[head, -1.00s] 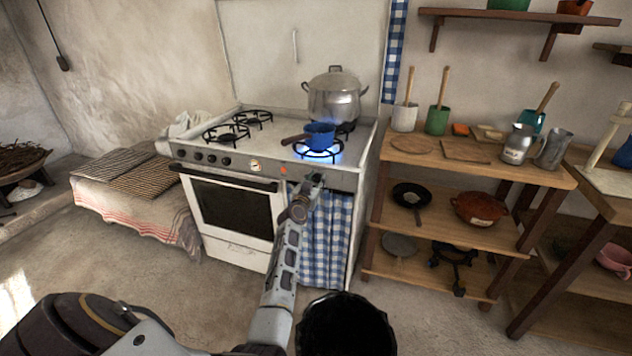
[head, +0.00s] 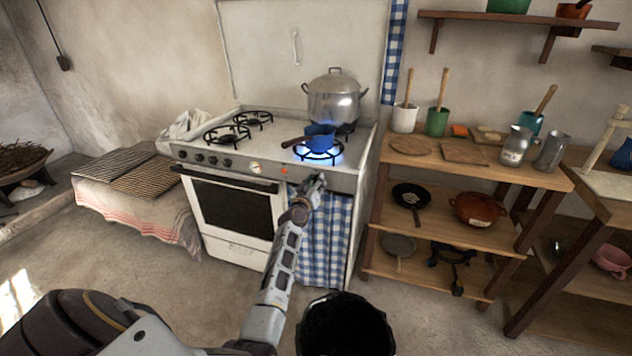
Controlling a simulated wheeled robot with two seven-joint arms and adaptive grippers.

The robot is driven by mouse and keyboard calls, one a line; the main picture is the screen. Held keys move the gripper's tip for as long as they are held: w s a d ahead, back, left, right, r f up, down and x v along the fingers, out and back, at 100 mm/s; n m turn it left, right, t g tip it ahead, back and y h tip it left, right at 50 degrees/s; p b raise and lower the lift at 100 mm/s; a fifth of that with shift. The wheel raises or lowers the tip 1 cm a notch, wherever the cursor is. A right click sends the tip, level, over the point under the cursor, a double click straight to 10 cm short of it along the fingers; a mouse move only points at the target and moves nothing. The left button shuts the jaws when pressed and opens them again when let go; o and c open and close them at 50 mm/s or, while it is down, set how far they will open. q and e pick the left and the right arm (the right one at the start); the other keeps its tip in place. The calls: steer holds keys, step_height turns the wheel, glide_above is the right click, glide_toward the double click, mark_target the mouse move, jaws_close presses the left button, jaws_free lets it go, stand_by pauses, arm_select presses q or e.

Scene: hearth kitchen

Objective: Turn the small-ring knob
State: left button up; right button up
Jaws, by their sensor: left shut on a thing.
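The white stove (head: 225,171) stands against the back wall with its control panel facing me. My left gripper (head: 318,180) is at the right end of the panel, shut on a knob there. The gripper covers the knob, so its turn and markings cannot be read. Several other dark knobs (head: 212,160) show on the left of the panel. A small blue pan (head: 320,137) sits on the front right ring, with a blue flame (head: 335,155) under it. My right gripper is not in view.
A large lidded pot (head: 335,100) stands on the back right of the stove. A blue checked curtain (head: 325,240) hangs below the panel. A wooden shelf unit (head: 520,177) with jugs and pans stands close on the right. The left burners are empty.

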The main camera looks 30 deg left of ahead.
arm_select(q)
steer(key=shift+n+p, duration=1.15)
steer(key=shift+n, duration=3.35)
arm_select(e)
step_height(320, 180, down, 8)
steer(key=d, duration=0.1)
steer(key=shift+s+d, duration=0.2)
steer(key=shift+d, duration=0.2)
arm_select(q)
steer(key=shift+a, duration=0.1)
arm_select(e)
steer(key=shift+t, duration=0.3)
arm_select(q)
steer(key=o, duration=1)
steer(key=shift+o, duration=0.2)
